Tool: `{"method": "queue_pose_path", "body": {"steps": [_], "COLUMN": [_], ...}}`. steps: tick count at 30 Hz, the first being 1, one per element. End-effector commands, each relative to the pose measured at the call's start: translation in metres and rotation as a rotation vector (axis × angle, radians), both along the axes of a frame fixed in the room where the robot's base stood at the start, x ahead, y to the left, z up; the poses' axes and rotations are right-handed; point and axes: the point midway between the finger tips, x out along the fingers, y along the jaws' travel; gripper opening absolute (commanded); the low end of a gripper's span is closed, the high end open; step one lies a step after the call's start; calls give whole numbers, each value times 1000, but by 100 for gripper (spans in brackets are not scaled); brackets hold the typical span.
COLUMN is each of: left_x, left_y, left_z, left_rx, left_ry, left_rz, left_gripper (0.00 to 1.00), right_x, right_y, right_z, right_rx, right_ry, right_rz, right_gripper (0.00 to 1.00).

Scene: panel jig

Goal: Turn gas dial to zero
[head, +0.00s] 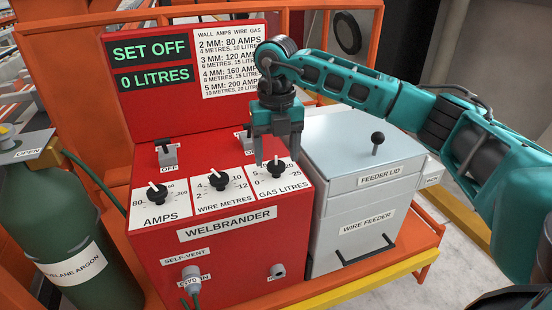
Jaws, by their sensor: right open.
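The gas dial (275,169) is a black knob with a white pointer on the sloped top of the red Welbrander machine (220,236), above the "GAS LITRES" label. Its pointer appears to point roughly up, away from the 0 mark at lower left. My right gripper (278,153) is open and points down just above and behind this dial. Its fingers hide the top of the dial's scale; I cannot tell whether they touch the knob. The green display (153,63) reads "SET OFF" and "0 LITRES". My left gripper is not in view.
The amps dial (157,192) and wire metres dial (218,180) sit to the left. Two switches stand behind, the left one (166,152) marked "OFF". A grey wire feeder (352,218) stands at right, a green argon cylinder (50,215) at left.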

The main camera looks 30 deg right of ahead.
Motion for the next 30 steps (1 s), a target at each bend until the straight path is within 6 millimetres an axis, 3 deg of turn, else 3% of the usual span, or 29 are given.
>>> {"method": "queue_pose_path", "body": {"steps": [6, 15, 30], "left_x": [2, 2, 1], "left_y": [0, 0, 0], "left_z": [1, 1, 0], "left_rx": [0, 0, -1], "left_ry": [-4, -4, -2], "left_rz": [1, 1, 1], "left_gripper": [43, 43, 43], "right_x": [0, 0, 0], "right_y": [0, 0, 0], "right_z": [-19, -20, -20], "right_rx": [1, 1, 1], "right_ry": [1, 0, 0], "right_rz": [0, 0, 0], "right_gripper": [67, 67, 19]}}
